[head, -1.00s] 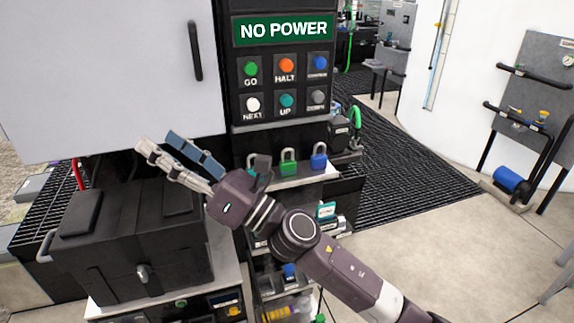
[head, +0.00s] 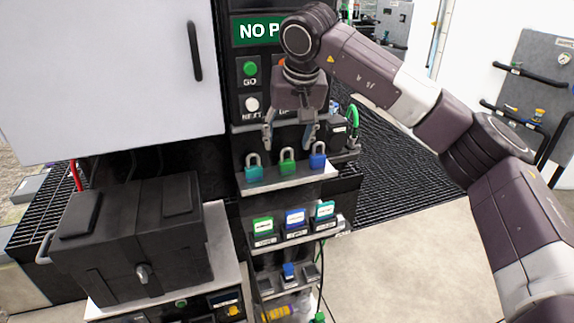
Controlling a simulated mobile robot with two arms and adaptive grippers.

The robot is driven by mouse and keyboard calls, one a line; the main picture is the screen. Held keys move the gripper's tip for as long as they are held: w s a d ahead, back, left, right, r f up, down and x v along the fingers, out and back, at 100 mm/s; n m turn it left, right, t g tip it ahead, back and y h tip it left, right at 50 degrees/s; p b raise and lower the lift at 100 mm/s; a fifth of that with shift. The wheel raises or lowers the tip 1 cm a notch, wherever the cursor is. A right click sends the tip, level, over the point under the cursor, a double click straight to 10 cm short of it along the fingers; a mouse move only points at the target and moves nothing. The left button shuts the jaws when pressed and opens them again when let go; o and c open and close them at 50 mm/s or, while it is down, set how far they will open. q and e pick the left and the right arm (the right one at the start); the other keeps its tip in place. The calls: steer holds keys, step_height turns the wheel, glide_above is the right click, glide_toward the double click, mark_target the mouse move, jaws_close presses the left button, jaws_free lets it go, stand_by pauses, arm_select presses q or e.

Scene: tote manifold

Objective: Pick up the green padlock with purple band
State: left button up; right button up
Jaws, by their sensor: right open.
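A green padlock (head: 287,167) stands upright in the middle of a row of three on a light shelf below the button panel. A purple band on it is too small to make out. A teal padlock (head: 254,173) stands to its left and a blue padlock (head: 318,160) to its right. My right gripper (head: 289,142) points down with its fingers apart and empty. In the picture its fingertips are just above the padlocks, one on each side of the green one's shackle. I cannot tell the exact depth gap. My left gripper is not in view.
The panel with buttons and a green sign (head: 258,32) is right behind my right arm. A lower shelf holds several coloured tags (head: 295,218). A black box (head: 130,240) stands at the left, below a grey cabinet door (head: 110,70). Floor at the right is open.

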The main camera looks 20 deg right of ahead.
mark_target(287, 161)
steer(key=p+x, duration=0.1)
steer(key=x, duration=0.1)
steer(key=p+x, duration=0.1)
steer(key=x, duration=0.1)
steer(key=d+p+x, duration=0.1)
steer(key=x, duration=0.1)
steer(key=shift+w+f, duration=0.15)
steer(key=shift+f, duration=0.05)
steer(key=shift+w+f, duration=0.3)
steer(key=shift+f, duration=0.25)
jaws_close()
